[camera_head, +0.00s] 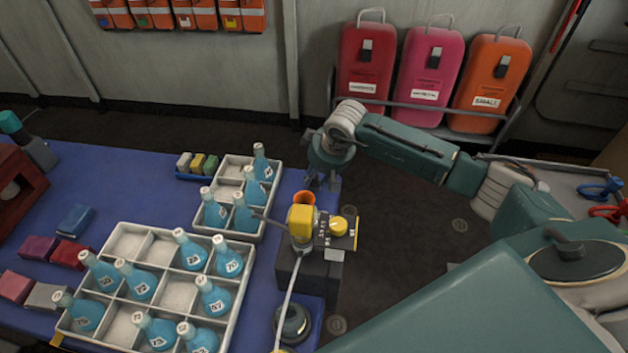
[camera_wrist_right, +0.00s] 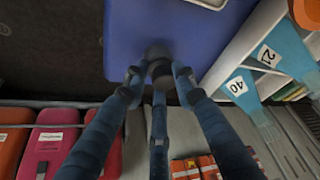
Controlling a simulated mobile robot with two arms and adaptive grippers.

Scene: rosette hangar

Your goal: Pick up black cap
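My right gripper (camera_head: 322,182) reaches in from the right and points down over the far right end of the blue table. Its fingers stand apart in the right wrist view (camera_wrist_right: 160,74). A small dark round thing, which looks like the black cap (camera_wrist_right: 156,50), shows just beyond the fingertips against the blue table top. The middle finger partly covers it, and I cannot tell whether the fingers touch it. In the head view I cannot make out the cap; the gripper is in front of that spot. My left gripper is not in view.
White crates with blue bottles (camera_head: 225,238) (camera_head: 98,340) fill the table to the left. Red, pink and orange cases (camera_head: 430,62) line the wall. Dark floor is clear right of the table.

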